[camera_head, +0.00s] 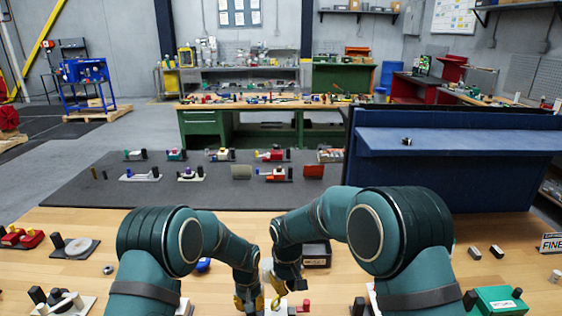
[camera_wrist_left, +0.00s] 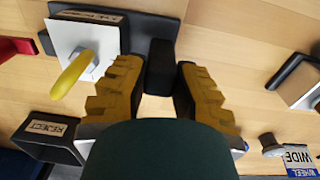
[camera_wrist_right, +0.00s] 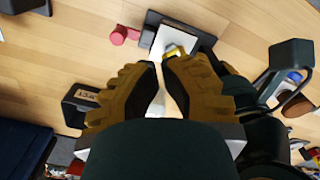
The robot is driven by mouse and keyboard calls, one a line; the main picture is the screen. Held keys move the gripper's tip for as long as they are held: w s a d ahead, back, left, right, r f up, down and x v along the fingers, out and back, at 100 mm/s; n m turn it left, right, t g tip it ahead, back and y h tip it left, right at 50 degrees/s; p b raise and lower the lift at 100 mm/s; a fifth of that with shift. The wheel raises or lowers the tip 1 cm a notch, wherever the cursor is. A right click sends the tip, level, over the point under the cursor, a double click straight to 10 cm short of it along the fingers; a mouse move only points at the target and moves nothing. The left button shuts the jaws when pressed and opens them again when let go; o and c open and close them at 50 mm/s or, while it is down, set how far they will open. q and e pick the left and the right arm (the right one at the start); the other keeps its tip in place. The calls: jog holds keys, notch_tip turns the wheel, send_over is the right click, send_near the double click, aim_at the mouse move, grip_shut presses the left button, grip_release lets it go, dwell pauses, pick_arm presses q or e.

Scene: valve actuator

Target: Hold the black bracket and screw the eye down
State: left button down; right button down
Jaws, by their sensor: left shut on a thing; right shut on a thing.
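The yellow eye (camera_wrist_left: 72,75) stands over a white plate (camera_wrist_left: 82,38) in the left wrist view. It shows partly between the fingertips in the right wrist view (camera_wrist_right: 175,51). The black bracket (camera_wrist_left: 160,62) is an upright dark block beside the white plate. My left gripper (camera_wrist_left: 160,88) has its fingers on both sides of the bracket and is shut on it. My right gripper (camera_wrist_right: 162,75) is shut on the yellow eye, just above the white plate. In the head view both grippers meet low in the middle, and the bracket is largely hidden.
A black bin labelled REJECT (camera_wrist_left: 45,138) stands close by; the head view shows it behind the right gripper (camera_head: 317,254). A red part (camera_wrist_right: 124,35) lies beside the white plate. Other fixtures, such as a round grey disc unit (camera_head: 76,246), stand along the wooden table.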

aim_at(276, 306)
jog(key=shift+f, duration=3.45)
jog(key=shift+w+a, duration=0.3)
jog(key=shift+a, duration=0.25)
pick_arm(q)
jog(key=shift+d, duration=0.1)
pick_arm(e)
jog(key=shift+s+a, duration=0.15)
jog(key=shift+a, duration=0.05)
jog(key=shift+s+a, duration=0.25)
jog(key=shift+s+a, duration=0.2)
jog(key=shift+a, duration=0.3)
jog(key=shift+s, duration=0.1)
jog(key=shift+s+d+r, duration=0.1)
jog(key=shift+s, duration=0.2)
jog(key=shift+r, duration=2.95)
